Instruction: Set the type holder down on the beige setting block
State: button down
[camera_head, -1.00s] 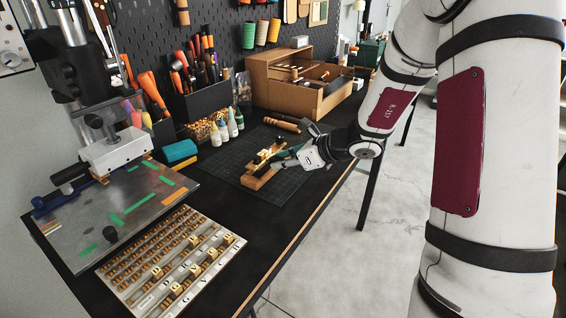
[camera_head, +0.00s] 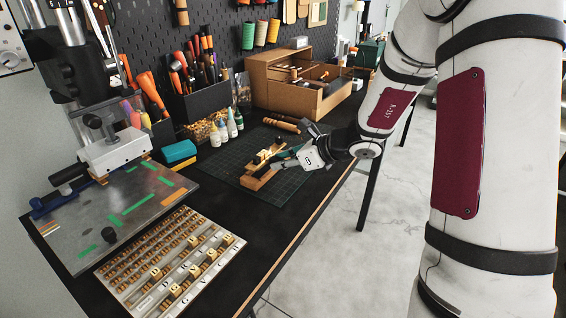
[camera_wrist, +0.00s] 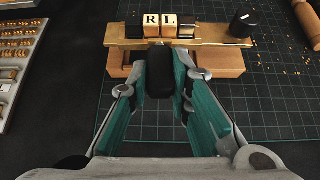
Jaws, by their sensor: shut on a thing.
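The type holder is a brass bar (camera_wrist: 125,43) carrying small type blocks, two showing R and L (camera_wrist: 160,26), with a black knob (camera_wrist: 242,24) at its right end in the wrist view. A black handle (camera_wrist: 160,75) points from it toward my gripper. My gripper (camera_wrist: 162,88) is shut on that handle, with a green-padded finger on each side. The beige setting block (camera_wrist: 220,64) is directly under the bar, its near face showing on both sides of the handle. I cannot tell whether bar and block touch. In the head view, my gripper (camera_head: 290,158) is at the block (camera_head: 260,180).
The block is on a green cutting mat (camera_head: 222,168) on the black bench. A tray of type (camera_head: 172,262) and a stamping press (camera_head: 115,150) are to the left. A wooden turned handle (camera_head: 281,124) and wooden drawer box (camera_head: 300,90) are behind.

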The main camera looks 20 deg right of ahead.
jog(key=shift+f, duration=0.15)
jog(key=shift+f+b, duration=1.3)
jog(key=shift+b, duration=0.1)
jog(key=c, duration=1.4)
grip_release()
jog(key=v, duration=1.2)
jog(key=shift+r, duration=0.1)
